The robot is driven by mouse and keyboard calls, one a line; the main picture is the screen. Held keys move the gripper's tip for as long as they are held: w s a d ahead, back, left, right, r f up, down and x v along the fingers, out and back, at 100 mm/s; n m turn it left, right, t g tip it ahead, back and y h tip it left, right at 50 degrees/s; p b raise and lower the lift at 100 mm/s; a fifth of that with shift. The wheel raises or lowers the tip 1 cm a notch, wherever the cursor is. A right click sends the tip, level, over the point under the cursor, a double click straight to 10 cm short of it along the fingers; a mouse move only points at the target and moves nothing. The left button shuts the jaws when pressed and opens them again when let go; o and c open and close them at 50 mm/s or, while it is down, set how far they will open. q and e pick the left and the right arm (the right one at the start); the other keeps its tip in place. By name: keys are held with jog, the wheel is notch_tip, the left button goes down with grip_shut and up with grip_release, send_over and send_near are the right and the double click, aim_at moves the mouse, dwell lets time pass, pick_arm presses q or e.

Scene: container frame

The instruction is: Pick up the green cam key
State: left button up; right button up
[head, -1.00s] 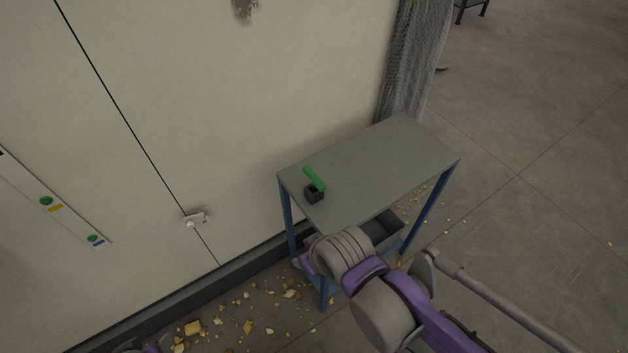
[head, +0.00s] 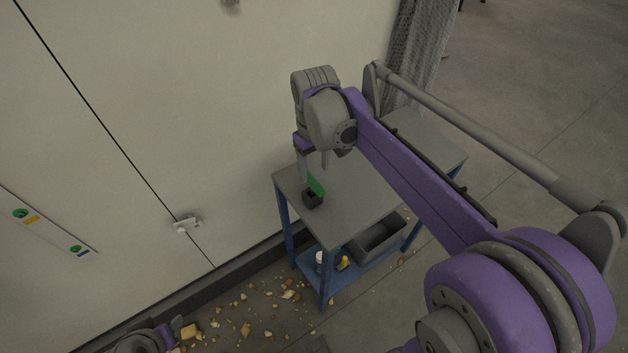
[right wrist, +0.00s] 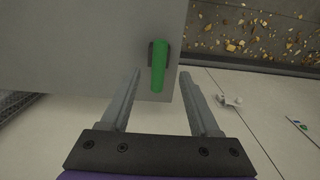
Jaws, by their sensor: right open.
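The green cam key (head: 316,187) is a bar resting tilted on a small black block (head: 313,200) at the near left corner of the grey table top. In the right wrist view the key (right wrist: 158,65) lies between the two finger lines, with the block (right wrist: 150,53) partly hidden behind it. My right gripper (right wrist: 160,74) is open, with one finger on each side of the key and no visible grip. In the head view my right gripper (head: 312,173) points down just above the key, partly hidden by its wrist. My left gripper does not show.
The grey table (head: 345,217) has blue legs and a lower shelf with a dark bin (head: 378,238). A pale wall with a latch (head: 186,223) stands to the left. Yellow and brown debris (head: 246,328) litters the floor. The rest of the visible table top looks clear.

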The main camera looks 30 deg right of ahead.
aim_at(312, 180)
notch_tip(312, 180, down, 4)
jog(key=shift+a+r, duration=0.1)
jog(key=shift+r, duration=0.15)
jog(key=f, duration=0.2)
jog(key=w+f, duration=0.1)
jog(key=f, duration=0.1)
jog(key=shift+w+f, duration=0.15)
jog(key=shift+f, duration=0.55)
jog(key=shift+c, duration=0.3)
grip_shut()
